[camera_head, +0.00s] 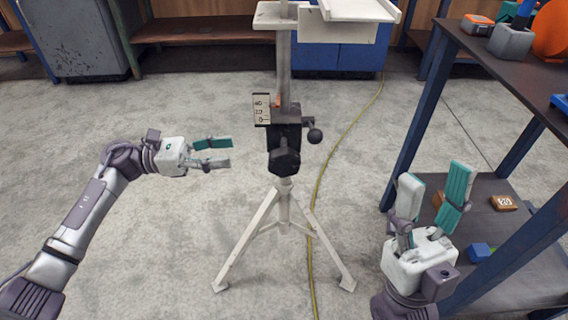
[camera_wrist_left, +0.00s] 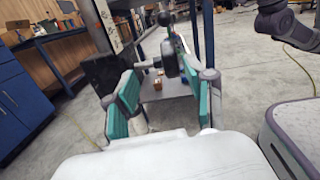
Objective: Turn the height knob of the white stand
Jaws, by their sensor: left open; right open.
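The white stand (camera_head: 285,208) is a tripod with a post and a black housing in the middle of the head view. A large black knob (camera_head: 285,161) faces me on the housing's front. A smaller ball-ended handle (camera_head: 314,136) sticks out to its right. A scale plate (camera_head: 261,108) is on the left. My left gripper (camera_head: 230,152) is open and empty, left of the knob and apart from it, fingers pointing right. In the left wrist view, the knob (camera_wrist_left: 168,58) shows between the open fingers (camera_wrist_left: 161,78), beyond them. My right gripper (camera_head: 440,188) is open and empty at the right.
A blue-framed workbench (camera_head: 410,125) with a lower shelf stands at the right, close to my right gripper. A white tray-like top (camera_head: 350,10) crowns the post. The floor between left gripper and stand is clear.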

